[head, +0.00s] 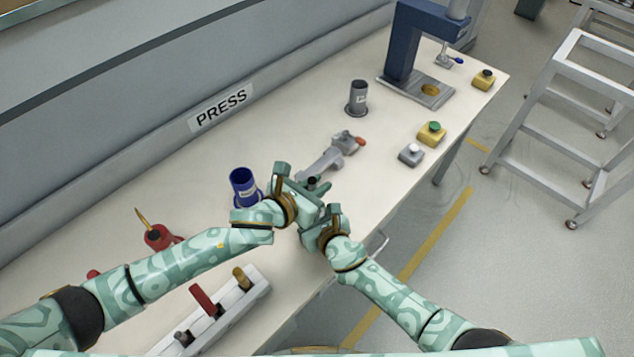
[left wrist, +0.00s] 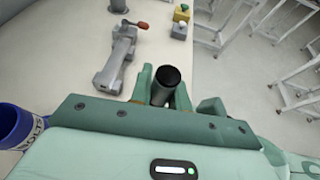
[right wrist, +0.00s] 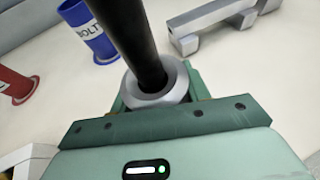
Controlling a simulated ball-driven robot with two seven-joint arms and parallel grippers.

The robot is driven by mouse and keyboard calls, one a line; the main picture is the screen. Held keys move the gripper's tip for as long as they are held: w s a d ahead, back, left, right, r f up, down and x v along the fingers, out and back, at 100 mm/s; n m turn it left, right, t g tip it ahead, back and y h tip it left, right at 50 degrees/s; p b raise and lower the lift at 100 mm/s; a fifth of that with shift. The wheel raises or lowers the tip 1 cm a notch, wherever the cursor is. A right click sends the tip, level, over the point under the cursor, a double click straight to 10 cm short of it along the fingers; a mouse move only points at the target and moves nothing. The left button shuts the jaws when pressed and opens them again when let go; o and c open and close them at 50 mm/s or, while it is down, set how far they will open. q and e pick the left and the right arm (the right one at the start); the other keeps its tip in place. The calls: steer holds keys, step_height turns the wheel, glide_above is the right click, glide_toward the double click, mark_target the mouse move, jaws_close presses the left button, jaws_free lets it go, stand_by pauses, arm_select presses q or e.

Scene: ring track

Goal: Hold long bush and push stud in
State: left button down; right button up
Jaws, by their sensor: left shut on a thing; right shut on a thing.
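The black stud (right wrist: 130,35) runs down from the top of the right wrist view to the grey round end of the long bush (right wrist: 177,90). Its lower end appears to sit in or against the bush's opening; how deep is hidden. My right gripper (right wrist: 160,95) is shut on the bush. My left gripper (head: 303,184) is shut on the stud, whose dark round end shows between the fingers in the left wrist view (left wrist: 166,77).
A blue bolts cup (head: 243,186) stands close left of my left gripper. A grey clamp with an orange tip (head: 335,153) lies just beyond. Farther back are a grey cup (head: 357,98), button boxes (head: 431,133) and a blue press (head: 405,45). A tool rack (head: 215,315) stands at front left.

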arm_select(q)
steer(key=shift+f, duration=0.25)
steer(key=c, duration=1.3)
jaws_free()
steer(key=shift+c, duration=0.2)
steer(key=shift+r, duration=0.15)
steer(key=r+v, duration=0.1)
steer(key=v, duration=1.1)
